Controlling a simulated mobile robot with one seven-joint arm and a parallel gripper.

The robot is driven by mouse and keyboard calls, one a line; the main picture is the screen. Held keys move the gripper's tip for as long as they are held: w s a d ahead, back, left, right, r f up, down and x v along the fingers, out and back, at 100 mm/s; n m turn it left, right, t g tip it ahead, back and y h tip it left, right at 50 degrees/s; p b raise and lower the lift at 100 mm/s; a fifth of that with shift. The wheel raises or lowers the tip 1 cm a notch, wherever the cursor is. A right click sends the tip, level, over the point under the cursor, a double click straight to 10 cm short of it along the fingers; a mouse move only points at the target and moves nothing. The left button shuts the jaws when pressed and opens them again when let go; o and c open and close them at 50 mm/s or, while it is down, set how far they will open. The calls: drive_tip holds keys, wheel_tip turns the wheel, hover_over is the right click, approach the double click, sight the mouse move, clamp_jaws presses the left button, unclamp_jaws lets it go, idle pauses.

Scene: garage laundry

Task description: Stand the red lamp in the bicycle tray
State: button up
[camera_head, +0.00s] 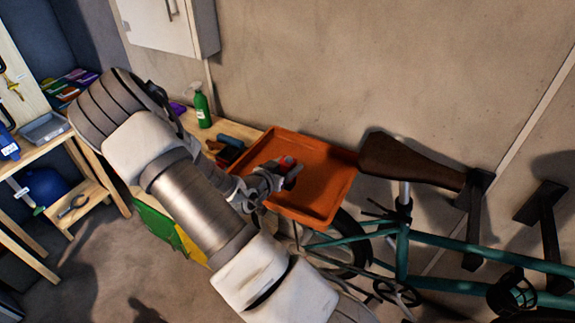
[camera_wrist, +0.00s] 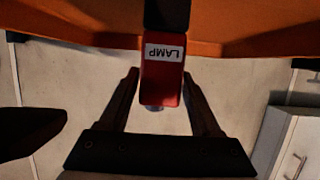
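The red lamp (camera_wrist: 163,80) has a white label reading LAMP, upside down in the wrist view, with a black part at the picture's top and a silvery knob at its other end. It sits between my gripper's fingertips (camera_wrist: 162,74), both close against its sides. The orange bicycle tray (camera_wrist: 255,45) fills the top of the wrist view behind the lamp. I cannot tell whether the lamp touches the tray floor.
A green spray bottle (camera_head: 202,107) stands on the wooden bench left of the tray. Dark items (camera_head: 228,147) lie beside the tray's left edge. The bicycle saddle (camera_head: 410,160) is close on the right. The tray's right part looks empty.

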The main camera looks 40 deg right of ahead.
drive_tip(key=shift+o, duration=1)
drive_tip(key=shift+r, duration=0.1)
drive_tip(key=shift+a+r, duration=0.15)
drive_tip(key=v, duration=1.1)
drive_tip(key=w+a+r+n+t+y, duration=0.1)
drive_tip(key=w+a+y, duration=0.1)
drive_tip(key=a+y, duration=0.25)
drive_tip(key=w+a+n+t+y, duration=0.1)
drive_tip(key=w+a+y, duration=0.2)
drive_tip(key=a, duration=0.3)
drive_tip(key=s+a+r+n+y, duration=0.35)
drive_tip(key=a+r+y, duration=0.25)
drive_tip(key=a+r, duration=0.35)
drive_tip(key=s+d+r+n+g, duration=0.1)
drive_tip(key=s+r+n, duration=0.3)
drive_tip(key=s, duration=0.4)
drive_tip(key=s+d+r+n, duration=0.1)
drive_tip(key=s+r+n, duration=0.3)
drive_tip(key=s, duration=0.5)
wheel_tip(320, 180, up, 2)
drive_tip(key=shift+d+r+g+h, duration=0.1)
drive_tip(key=shift+d+g+h, duration=0.25)
drive_tip(key=shift+g, duration=0.05)
